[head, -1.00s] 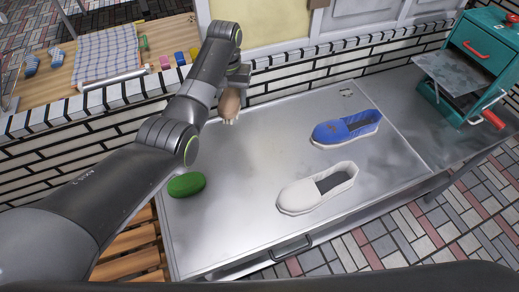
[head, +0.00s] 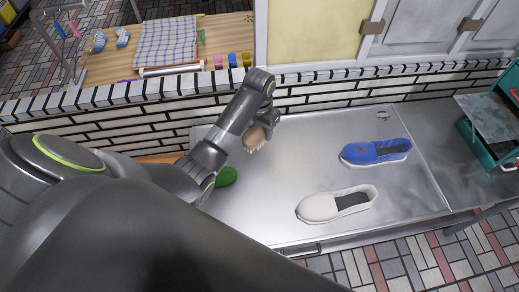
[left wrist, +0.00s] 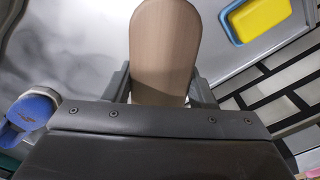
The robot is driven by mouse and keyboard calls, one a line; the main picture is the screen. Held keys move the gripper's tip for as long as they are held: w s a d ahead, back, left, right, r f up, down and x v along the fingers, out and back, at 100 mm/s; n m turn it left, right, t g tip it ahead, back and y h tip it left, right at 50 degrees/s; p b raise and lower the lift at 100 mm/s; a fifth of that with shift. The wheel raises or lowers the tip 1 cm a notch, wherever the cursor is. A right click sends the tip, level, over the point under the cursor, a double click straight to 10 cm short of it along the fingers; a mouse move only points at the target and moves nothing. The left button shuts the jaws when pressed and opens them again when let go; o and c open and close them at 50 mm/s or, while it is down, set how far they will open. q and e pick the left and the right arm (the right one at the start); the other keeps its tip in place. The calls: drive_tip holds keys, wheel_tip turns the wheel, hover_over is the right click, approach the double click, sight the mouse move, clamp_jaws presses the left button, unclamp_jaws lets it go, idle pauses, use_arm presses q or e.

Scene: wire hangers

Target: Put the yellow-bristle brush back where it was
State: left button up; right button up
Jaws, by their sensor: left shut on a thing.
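A wooden-backed brush (head: 257,137) with pale bristles facing down is held by my left gripper (head: 264,112) above the left part of the metal table. Its smooth tan back (left wrist: 165,50) fills the top centre of the left wrist view, between the two fingers. My left gripper is shut on it. The bristles look cream; I cannot tell for sure that they are yellow. My right gripper is not in view.
The metal table (head: 290,165) bears a blue shoe (head: 376,151), a white shoe (head: 322,206) and a green oval thing (head: 226,177). A yellow-and-blue object (left wrist: 258,18) shows in the wrist view. A teal toolbox (head: 470,140) stands right. A brick wall runs behind.

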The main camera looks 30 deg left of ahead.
use_arm(q)
wheel_tip(320, 180, down, 5)
drive_tip(key=shift+s+a+f, duration=0.1)
drive_tip(key=shift+s+f, duration=0.05)
drive_tip(key=shift+f, duration=2.35)
drive_tip(key=shift+f, duration=0.1)
drive_tip(key=o, duration=0.9)
drive_tip(key=shift+o, duration=0.2)
drive_tip(key=shift+r, duration=0.65)
wheel_tip(320, 180, up, 11)
drive_tip(key=shift+s+f, duration=0.1)
